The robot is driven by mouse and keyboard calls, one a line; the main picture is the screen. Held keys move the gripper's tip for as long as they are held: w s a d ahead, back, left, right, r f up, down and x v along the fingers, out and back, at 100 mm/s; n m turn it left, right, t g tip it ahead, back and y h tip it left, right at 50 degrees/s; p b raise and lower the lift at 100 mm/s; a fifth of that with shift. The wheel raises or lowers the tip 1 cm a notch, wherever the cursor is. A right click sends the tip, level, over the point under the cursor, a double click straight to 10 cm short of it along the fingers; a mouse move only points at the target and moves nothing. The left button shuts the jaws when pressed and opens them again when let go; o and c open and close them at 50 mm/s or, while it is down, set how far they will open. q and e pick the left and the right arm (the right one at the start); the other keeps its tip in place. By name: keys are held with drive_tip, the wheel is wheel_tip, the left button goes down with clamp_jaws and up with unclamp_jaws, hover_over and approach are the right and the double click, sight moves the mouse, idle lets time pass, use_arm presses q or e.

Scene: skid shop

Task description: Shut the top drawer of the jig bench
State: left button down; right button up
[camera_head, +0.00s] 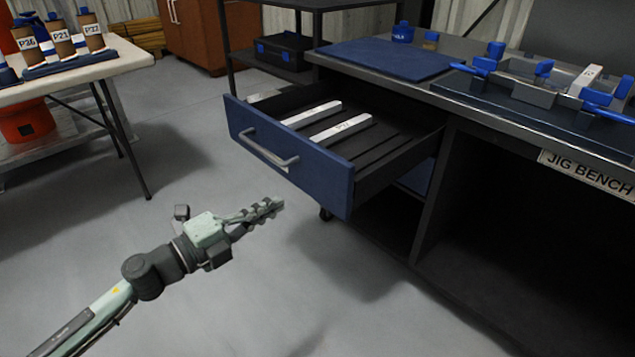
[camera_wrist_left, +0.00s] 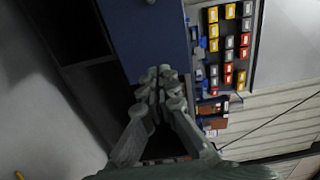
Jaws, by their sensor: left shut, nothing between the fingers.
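The jig bench (camera_head: 455,95) stands at the right, with its name plate on the front edge. Its top drawer (camera_head: 288,153) is pulled well out, with a blue front and a grey bar handle (camera_head: 268,148). Two pale labelled bars (camera_head: 341,130) lie inside it. My left gripper (camera_head: 268,208) is shut and empty, in front of and below the drawer front, apart from it in the head view. In the left wrist view the shut fingers (camera_wrist_left: 160,78) overlap a blue panel (camera_wrist_left: 145,35); I cannot tell whether they touch it. My right gripper is not in view.
A white table (camera_head: 95,68) with labelled brown cylinders stands at the left. A dark shelf rack (camera_head: 275,55) stands behind the drawer. Blue clamps (camera_head: 487,60) and fixtures sit on the bench top. The grey floor before the drawer is clear.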

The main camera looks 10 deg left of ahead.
sight(324, 177)
use_arm(q)
drive_tip(key=p+x, duration=0.1)
drive_tip(key=x, duration=0.9)
drive_tip(key=shift+w+d, duration=0.25)
drive_tip(key=shift+w, duration=0.1)
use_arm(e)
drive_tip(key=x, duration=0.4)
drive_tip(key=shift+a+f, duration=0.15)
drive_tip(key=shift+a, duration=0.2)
use_arm(q)
drive_tip(key=shift+w, duration=0.1)
